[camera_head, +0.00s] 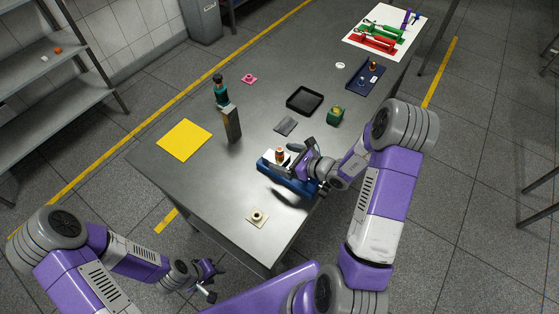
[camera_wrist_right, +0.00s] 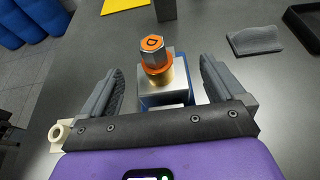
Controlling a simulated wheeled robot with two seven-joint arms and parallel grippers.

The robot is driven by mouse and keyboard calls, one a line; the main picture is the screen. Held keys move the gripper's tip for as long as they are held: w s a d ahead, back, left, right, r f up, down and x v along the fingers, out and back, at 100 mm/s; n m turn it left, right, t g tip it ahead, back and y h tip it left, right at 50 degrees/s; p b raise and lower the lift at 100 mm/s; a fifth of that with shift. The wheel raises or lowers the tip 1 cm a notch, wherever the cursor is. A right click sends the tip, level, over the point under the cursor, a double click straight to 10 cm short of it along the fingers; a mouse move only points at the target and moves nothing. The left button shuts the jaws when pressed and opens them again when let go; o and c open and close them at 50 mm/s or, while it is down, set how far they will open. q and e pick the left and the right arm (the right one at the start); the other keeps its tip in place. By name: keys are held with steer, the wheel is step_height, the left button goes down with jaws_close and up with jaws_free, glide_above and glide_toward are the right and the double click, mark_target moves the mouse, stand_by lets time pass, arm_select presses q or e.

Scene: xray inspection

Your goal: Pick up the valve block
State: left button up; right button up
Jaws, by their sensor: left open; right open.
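The valve block (camera_head: 270,159) looks like a silver metal block with a brass neck and an orange-ringed cap. In the right wrist view the valve block (camera_wrist_right: 162,73) stands upright, with blue parts beside and below it. In the head view it is at the left end of a blue base (camera_head: 290,180) near the table's right edge. My right gripper (camera_head: 293,158) is open beside the block. In its wrist view the two fingers (camera_wrist_right: 162,85) stand on either side of the block, with gaps visible. My left gripper (camera_head: 211,282) is open and empty, off the table's near edge.
A beige flanged part (camera_head: 257,217) lies near the front corner. A dark grey piece (camera_head: 286,126), a black tray (camera_head: 305,100) and a green object (camera_head: 335,116) lie beyond the block. A tall post (camera_head: 231,124) stands left, beside a yellow sheet (camera_head: 184,140). The front-left table is clear.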

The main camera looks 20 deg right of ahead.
steer(key=shift+x, duration=1.25)
steer(key=c, duration=1.4)
